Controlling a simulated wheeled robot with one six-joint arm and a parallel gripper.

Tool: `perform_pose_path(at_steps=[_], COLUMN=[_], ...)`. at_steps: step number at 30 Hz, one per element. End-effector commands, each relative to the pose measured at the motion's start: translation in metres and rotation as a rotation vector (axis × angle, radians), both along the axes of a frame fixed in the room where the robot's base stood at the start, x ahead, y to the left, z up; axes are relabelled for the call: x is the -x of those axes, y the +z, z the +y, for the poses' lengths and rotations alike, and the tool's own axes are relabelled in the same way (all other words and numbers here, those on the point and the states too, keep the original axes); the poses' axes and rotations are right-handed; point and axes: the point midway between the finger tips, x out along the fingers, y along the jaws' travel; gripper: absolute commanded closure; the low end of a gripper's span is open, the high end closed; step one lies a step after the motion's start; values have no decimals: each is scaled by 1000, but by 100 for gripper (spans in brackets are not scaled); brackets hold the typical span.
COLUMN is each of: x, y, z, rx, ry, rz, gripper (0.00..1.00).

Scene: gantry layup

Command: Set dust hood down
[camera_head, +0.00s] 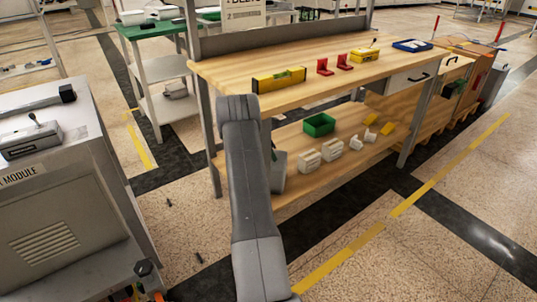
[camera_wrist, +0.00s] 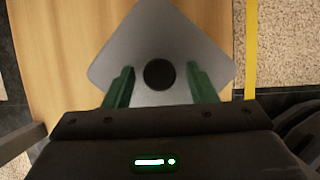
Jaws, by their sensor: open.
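The dust hood (camera_wrist: 160,35) is a grey square-topped piece with a round black knob (camera_wrist: 159,74) in its middle. In the wrist view it is turned at an angle over the wooden surface. In the head view a grey box, seemingly the hood (camera_head: 279,174), stands at the near left end of the bench's lower shelf (camera_head: 305,187), partly hidden by my arm. My gripper (camera_wrist: 160,72) has two green fingers, apart on either side of the knob, with visible gaps. I cannot tell their height over the hood's top.
The bench's upper top (camera_head: 235,75) overhangs the shelf. A green bin (camera_head: 319,125), white blocks (camera_head: 308,161) and yellow pieces (camera_head: 387,128) lie to the right on the shelf. A yellow level (camera_head: 279,80) lies above. A grey cabinet (camera_head: 60,215) stands at left.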

Motion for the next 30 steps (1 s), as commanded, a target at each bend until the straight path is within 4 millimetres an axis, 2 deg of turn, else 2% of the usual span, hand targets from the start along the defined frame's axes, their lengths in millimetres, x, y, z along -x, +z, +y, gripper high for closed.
perform_pose_path(at_steps=[8,15,21,30], x=[11,48,71,83], y=[52,48,47,45], z=[17,67,97,114], rx=[-1,1,1,0], ry=[2,5,4,0], rz=[-4,3,1,0], gripper=[49,49,49,49])
